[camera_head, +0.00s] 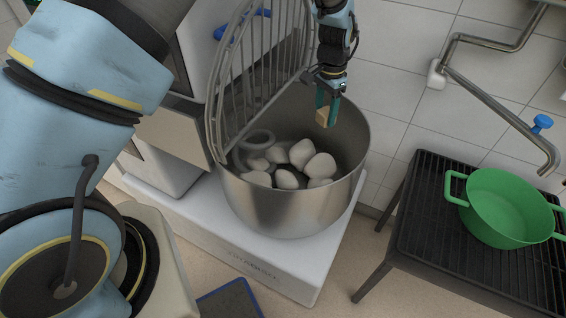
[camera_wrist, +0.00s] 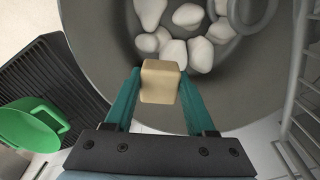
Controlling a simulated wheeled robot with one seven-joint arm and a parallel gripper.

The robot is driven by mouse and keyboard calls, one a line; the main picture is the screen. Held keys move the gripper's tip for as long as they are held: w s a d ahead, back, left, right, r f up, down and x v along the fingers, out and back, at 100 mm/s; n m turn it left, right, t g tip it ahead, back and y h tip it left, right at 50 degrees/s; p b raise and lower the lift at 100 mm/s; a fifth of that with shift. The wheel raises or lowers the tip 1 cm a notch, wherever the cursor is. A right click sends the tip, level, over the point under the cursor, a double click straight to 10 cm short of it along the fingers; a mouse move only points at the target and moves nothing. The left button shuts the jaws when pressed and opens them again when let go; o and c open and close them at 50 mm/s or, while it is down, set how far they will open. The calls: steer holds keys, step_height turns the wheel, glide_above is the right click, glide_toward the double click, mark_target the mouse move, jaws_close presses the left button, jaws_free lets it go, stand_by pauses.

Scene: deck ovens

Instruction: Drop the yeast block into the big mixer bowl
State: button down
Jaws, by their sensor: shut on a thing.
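The yeast block (camera_wrist: 159,82) is a small tan cube between the teal fingers of my gripper (camera_wrist: 158,88). In the head view the block (camera_head: 323,117) shows at the tips of my gripper (camera_head: 327,108), partly covered by a finger. My gripper is shut on it and points down over the right part of the big mixer bowl (camera_head: 290,216). The steel bowl holds several white dough-like lumps and the lower end of a grey mixing tool (camera_head: 258,139). In the wrist view the bowl (camera_wrist: 98,62) spreads beneath the block, with the lumps beyond it.
A wire guard (camera_head: 228,95) stands raised along the bowl's left side. A black slatted stand (camera_head: 432,225) with a green pot (camera_head: 505,212) is at the right. A steel pipe spout (camera_head: 500,108) juts from the tiled wall. The bowl's right side is open above.

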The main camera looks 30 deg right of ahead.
step_height(320, 180, down, 6)
steer(key=b, duration=0.3)
stand_by(0.3)
steer(key=shift+c, duration=0.8)
jaws_free()
steer(key=shift+r, duration=0.1)
step_height(320, 180, up, 11)
steer(key=b, duration=0.3)
steer(key=shift+f, duration=0.2)
